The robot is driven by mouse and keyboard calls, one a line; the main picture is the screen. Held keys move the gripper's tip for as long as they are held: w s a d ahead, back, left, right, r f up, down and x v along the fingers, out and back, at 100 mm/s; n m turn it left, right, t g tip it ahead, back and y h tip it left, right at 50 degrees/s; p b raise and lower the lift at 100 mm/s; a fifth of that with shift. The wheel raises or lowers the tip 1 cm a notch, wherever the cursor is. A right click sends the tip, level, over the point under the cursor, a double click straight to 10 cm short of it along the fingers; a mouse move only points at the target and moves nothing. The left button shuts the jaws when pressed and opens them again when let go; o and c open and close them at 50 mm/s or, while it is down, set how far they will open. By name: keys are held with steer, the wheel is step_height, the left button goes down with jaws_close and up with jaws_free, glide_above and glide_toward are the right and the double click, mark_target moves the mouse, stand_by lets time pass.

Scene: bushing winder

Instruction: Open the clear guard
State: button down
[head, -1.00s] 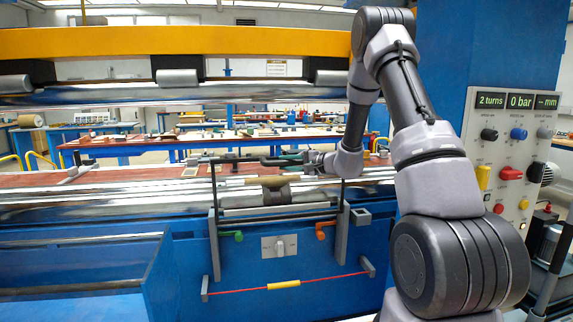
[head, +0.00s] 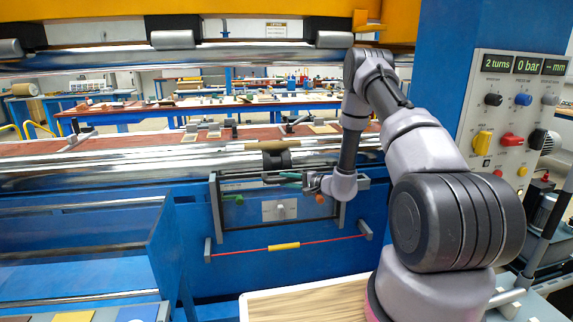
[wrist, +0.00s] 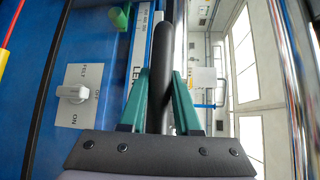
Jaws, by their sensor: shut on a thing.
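The clear guard shows in the head view as a see-through pane in a thin dark frame (head: 216,205) on the front of the blue machine, with grey posts at its sides. Its top edge is just below the shiny long roller, in front of the blue face. My gripper (head: 291,178) reaches from the right and is shut on the guard's dark handle bar. In the wrist view, the green fingers (wrist: 158,100) close on both sides of the dark bar (wrist: 166,60). The pane itself is hard to see.
A felt switch (head: 279,210), a green knob (head: 238,199) and an orange knob (head: 319,198) are close behind the guard. A red cable with a yellow sleeve (head: 284,246) runs below. A control panel (head: 508,120) stands right, and a wooden-topped surface (head: 310,303) is in front.

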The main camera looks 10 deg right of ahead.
steer(key=shift+f, duration=1.45)
steer(key=c, duration=0.6)
jaws_free()
steer(key=v, duration=1)
steer(key=shift+s+d+r, duration=0.1)
steer(key=shift+s+d, duration=0.15)
steer(key=shift+s, duration=0.05)
